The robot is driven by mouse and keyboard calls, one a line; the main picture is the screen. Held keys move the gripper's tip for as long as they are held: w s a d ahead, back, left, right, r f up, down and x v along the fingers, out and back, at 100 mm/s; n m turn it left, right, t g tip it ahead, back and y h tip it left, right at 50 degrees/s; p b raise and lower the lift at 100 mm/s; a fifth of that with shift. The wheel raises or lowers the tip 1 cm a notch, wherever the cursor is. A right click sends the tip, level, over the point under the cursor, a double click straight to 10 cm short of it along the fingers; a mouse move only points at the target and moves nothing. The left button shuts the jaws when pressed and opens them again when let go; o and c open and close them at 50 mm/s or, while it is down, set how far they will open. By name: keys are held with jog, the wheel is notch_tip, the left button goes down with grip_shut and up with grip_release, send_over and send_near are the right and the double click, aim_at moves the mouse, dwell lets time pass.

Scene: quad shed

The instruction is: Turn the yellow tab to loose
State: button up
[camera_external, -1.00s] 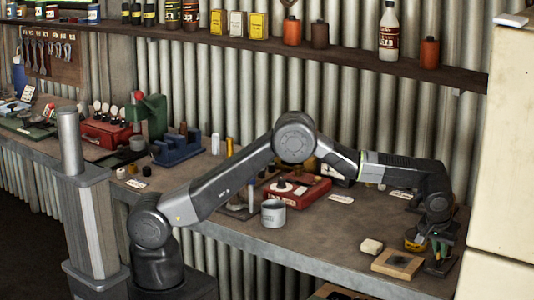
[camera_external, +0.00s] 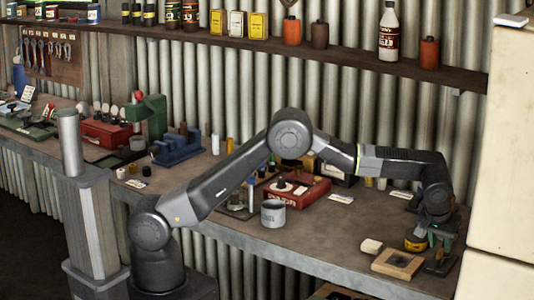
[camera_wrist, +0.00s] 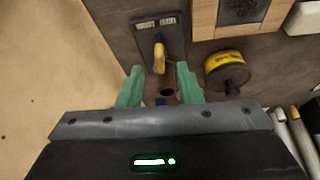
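The yellow tab (camera_wrist: 159,56) stands on a dark plate (camera_wrist: 176,45) in the wrist view. In the external view my gripper (camera_external: 432,239) is above the bench, beside and above the dark plate (camera_external: 441,263); the tab is too small to make out there.
A yellow-and-black round tin (camera_wrist: 227,70) sits right of the plate. A wooden block with a dark inset (camera_wrist: 205,20) and a pale block (camera_wrist: 303,18) lie beyond. A large cream surface (camera_wrist: 50,60) is close on the left. Pale rods (camera_wrist: 300,135) lie lower right.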

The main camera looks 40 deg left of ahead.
aim_at(441, 250)
jog(key=b+v, duration=0.1)
jog(key=v, duration=1)
jog(key=shift+f, duration=0.15)
jog(key=p+x, duration=0.1)
jog(key=x, duration=1.2)
jog(key=shift+w+f+p, duration=0.25)
jog(key=shift+f+p, duration=0.05)
jog(key=shift+p, duration=0.1)
jog(key=shift+r, duration=0.15)
